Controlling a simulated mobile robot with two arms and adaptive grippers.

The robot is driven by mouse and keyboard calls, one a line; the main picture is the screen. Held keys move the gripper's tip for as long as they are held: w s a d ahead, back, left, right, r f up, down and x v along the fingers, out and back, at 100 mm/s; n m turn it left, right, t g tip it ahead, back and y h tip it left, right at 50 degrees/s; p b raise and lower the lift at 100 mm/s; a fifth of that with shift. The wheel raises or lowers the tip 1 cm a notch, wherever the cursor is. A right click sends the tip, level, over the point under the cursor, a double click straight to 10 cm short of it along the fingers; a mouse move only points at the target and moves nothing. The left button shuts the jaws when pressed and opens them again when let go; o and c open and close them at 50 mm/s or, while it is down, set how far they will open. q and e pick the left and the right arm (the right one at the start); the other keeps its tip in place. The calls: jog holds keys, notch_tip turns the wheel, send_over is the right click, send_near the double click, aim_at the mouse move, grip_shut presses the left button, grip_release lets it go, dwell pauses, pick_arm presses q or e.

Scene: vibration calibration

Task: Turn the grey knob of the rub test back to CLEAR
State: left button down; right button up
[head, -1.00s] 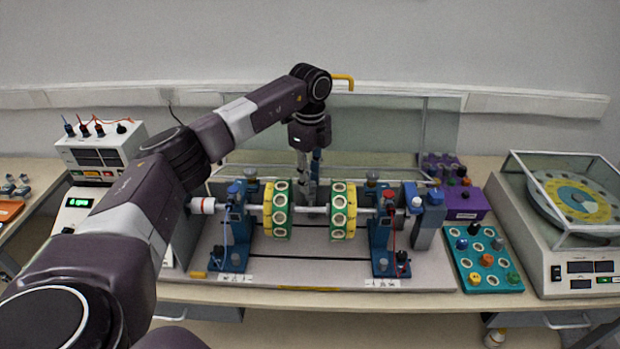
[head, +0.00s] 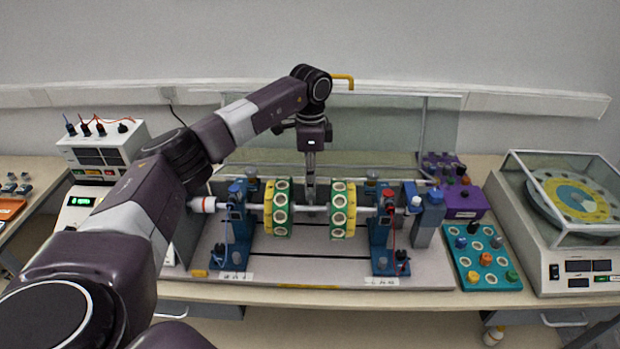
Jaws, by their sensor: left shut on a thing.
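My left gripper (head: 310,197) points straight down at the middle of the rotor rig, between the two green-and-yellow discs, the left disc (head: 278,209) and the right disc (head: 342,210). Its fingers show edge-on, close by the horizontal shaft (head: 308,209). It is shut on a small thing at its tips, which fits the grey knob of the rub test. The knob itself and its CLEAR mark are hidden or too small to make out. My right gripper is not in view.
Blue bearing stands hold the shaft, the left stand (head: 236,225) and the right stand (head: 382,240). A clear panel (head: 390,130) stands behind the rig. A teal tray (head: 470,268) and a balancing machine (head: 560,250) are at the right. An instrument (head: 98,155) stands at the left.

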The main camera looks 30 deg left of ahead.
pick_arm(q)
jog(key=shift+w+r, duration=0.1)
jog(key=shift+r, duration=0.05)
jog(key=c, duration=1.6)
grip_release()
notch_tip(320, 180, up, 12)
